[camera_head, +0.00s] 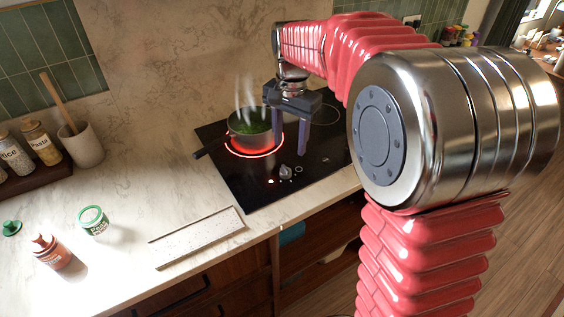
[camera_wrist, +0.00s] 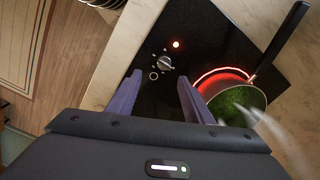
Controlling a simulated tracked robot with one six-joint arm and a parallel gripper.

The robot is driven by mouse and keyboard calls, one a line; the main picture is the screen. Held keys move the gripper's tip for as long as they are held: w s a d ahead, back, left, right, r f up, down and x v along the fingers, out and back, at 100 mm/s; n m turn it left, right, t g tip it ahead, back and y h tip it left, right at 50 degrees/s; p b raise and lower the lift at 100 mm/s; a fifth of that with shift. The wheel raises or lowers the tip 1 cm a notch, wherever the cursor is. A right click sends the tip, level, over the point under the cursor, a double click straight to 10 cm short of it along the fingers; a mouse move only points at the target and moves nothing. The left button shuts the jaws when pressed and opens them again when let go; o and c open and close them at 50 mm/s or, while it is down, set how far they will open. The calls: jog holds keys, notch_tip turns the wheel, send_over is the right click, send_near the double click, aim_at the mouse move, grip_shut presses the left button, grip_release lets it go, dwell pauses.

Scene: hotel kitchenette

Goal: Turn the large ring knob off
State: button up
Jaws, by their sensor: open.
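The cooktop knob (camera_head: 286,172) is a small grey dial with pale marks near the front edge of the black cooktop (camera_head: 238,180). It also shows in the wrist view (camera_wrist: 166,63), between a lit red light (camera_wrist: 176,44) and a small pale ring mark (camera_wrist: 154,76). I cannot tell its exact setting. The heating ring (camera_head: 255,155) glows red under a steaming pot (camera_head: 236,128) with green contents. My gripper (camera_head: 289,149) is open and empty, pointing down above the cooktop, behind the knob in the head view. In the wrist view the knob lies just beyond the fingertips (camera_wrist: 159,80).
The pot's dark handle (camera_head: 210,147) points left over the cooktop edge. An unlit ring (camera_head: 326,114) lies at the right, partly hidden by my arm.

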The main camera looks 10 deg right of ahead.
aim_at(286, 167)
jog(key=r+m, duration=0.2)
jog(key=m, duration=0.1)
jog(key=w+r+m, duration=0.1)
jog(key=m, duration=0.1)
jog(key=shift+a+r, duration=0.25)
jog(key=shift+a, duration=0.15)
jog(key=shift+f, duration=0.1)
notch_tip(286, 167, down, 14)
jog(key=shift+r, duration=0.15)
dwell(0.4)
jog(key=shift+w+r, duration=0.1)
jog(key=c, duration=1)
